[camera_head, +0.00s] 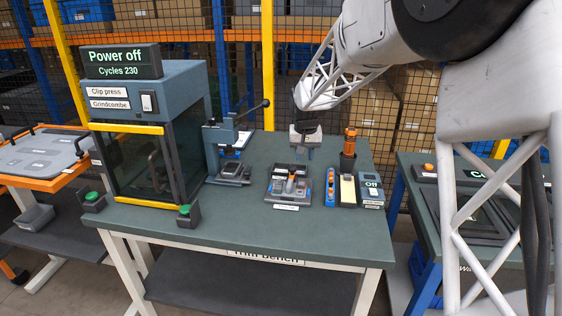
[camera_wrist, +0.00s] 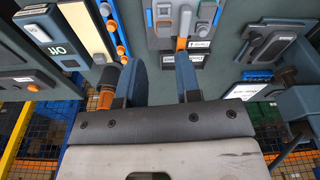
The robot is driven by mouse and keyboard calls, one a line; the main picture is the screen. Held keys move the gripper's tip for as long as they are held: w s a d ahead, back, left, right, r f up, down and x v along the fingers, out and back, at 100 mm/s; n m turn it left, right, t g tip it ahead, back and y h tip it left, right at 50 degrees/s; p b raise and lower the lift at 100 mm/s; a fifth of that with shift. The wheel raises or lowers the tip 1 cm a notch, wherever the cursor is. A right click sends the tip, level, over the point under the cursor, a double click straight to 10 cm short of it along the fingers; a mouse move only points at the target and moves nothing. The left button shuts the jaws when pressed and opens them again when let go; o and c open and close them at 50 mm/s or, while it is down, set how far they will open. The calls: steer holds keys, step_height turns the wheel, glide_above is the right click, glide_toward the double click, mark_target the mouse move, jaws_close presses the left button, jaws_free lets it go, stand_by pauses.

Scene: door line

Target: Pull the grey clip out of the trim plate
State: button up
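The trim plate (camera_head: 273,198) lies in a dark holder on the green bench, left of the blue strip. It also shows at the top of the wrist view (camera_wrist: 163,32). A light grey upright piece, apparently the grey clip (camera_wrist: 185,18), stands on it beside an orange piece (camera_wrist: 181,44). My gripper (camera_head: 303,152) hangs over the bench behind the plate. In the wrist view its two blue fingers (camera_wrist: 160,62) are apart with nothing held between them.
The clip press (camera_head: 150,90) and a lever press (camera_head: 228,150) stand left. An orange-topped post (camera_head: 350,142), a blue strip (camera_head: 330,187) and a box marked Off (camera_head: 372,190) stand right. The bench front (camera_head: 270,230) is clear.

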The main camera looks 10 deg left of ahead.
glide_toward(279, 179)
steer(key=shift+f, duration=0.6)
steer(key=shift+d+f, duration=0.1)
steer(key=shift+f, duration=0.05)
steer(key=shift+w+f, duration=0.15)
steer(key=shift+f, duration=1.1)
steer(key=shift+w+f, duration=0.2)
steer(key=shift+f, duration=1)
steer(key=shift+w+f, duration=0.15)
steer(key=shift+f, duration=1.1)
jaws_close()
steer(key=shift+r, duration=0.9)
